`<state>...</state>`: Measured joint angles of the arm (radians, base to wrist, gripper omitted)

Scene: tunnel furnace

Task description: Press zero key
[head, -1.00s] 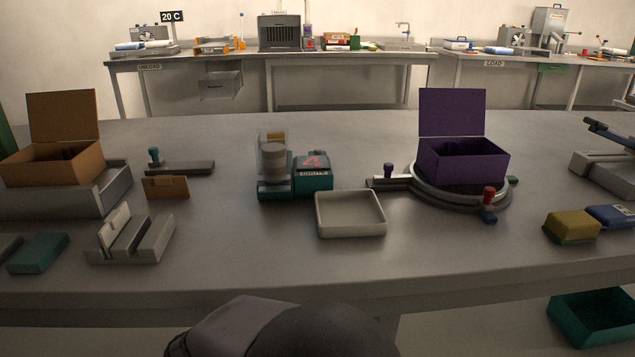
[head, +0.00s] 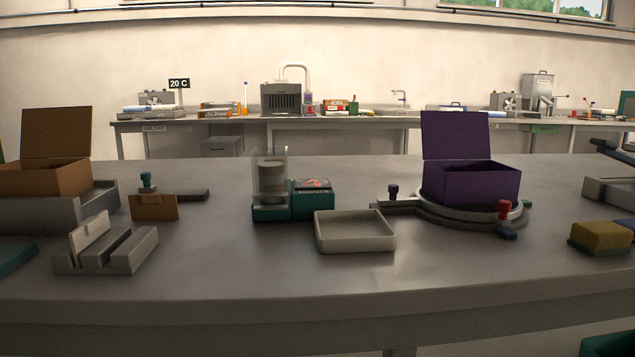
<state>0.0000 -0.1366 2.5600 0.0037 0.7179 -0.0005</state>
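A teal weighing device (head: 271,212) stands on the near table, a little left of the picture's middle. A clear cover (head: 256,172) with a grey cylinder (head: 273,177) inside stands on its left part. A teal box-shaped unit (head: 314,206) with a dark, red-marked top face adjoins it on the right. Small markings show along its front edge, but they are too small to read. I cannot make out a zero key. My gripper is not in view.
A shallow beige tray (head: 355,247) sits in front, to the right. A purple open box (head: 471,184) stands on a round turntable (head: 455,216) with upright knobs. A brown open box (head: 45,178), slotted grey block (head: 106,252) and brown card (head: 154,207) are left. The table's front middle is clear.

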